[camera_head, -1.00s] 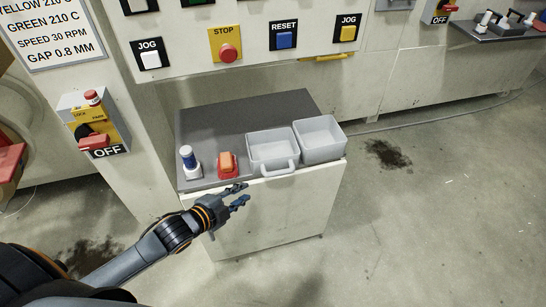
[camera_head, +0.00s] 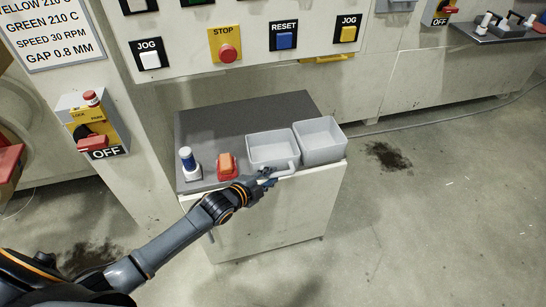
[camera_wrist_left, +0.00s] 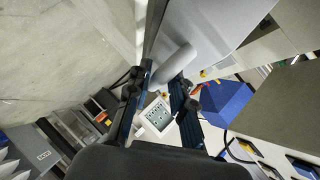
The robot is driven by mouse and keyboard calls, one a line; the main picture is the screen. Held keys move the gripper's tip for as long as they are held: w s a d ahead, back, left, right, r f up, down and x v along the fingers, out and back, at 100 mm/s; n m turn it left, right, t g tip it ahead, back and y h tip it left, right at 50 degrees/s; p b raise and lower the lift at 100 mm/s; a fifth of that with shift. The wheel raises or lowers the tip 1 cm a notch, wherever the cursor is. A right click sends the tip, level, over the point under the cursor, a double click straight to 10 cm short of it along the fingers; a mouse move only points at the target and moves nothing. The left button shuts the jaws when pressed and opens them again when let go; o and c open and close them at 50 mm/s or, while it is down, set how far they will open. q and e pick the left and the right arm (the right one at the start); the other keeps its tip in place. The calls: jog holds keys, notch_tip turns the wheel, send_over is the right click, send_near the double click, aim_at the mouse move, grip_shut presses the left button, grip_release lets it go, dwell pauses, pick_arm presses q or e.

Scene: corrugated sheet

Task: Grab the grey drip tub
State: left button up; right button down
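The light grey tub with a front handle (camera_head: 271,148) stands on the dark top of a low cabinet. My left gripper (camera_head: 270,178) is at this tub's front handle. In the left wrist view the two fingers of my left gripper (camera_wrist_left: 160,95) stand apart, one on each side of the rounded grey handle (camera_wrist_left: 175,63). Whether they touch it is not clear. The gripper looks open around the handle. My right gripper is not in view.
A second light grey tub (camera_head: 320,140) stands close against the right of the first. A red-and-orange item (camera_head: 227,167) and a blue-and-white bottle (camera_head: 188,161) are to the left on the cabinet top (camera_head: 215,125). A control panel with buttons (camera_head: 228,52) overhangs behind.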

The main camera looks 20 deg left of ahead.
pick_arm(q)
jog(key=shift+w+d+f, duration=0.2)
jog(key=shift+w+f, duration=0.05)
jog(key=shift+w, duration=0.2)
jog(key=shift+r, duration=0.1)
grip_shut()
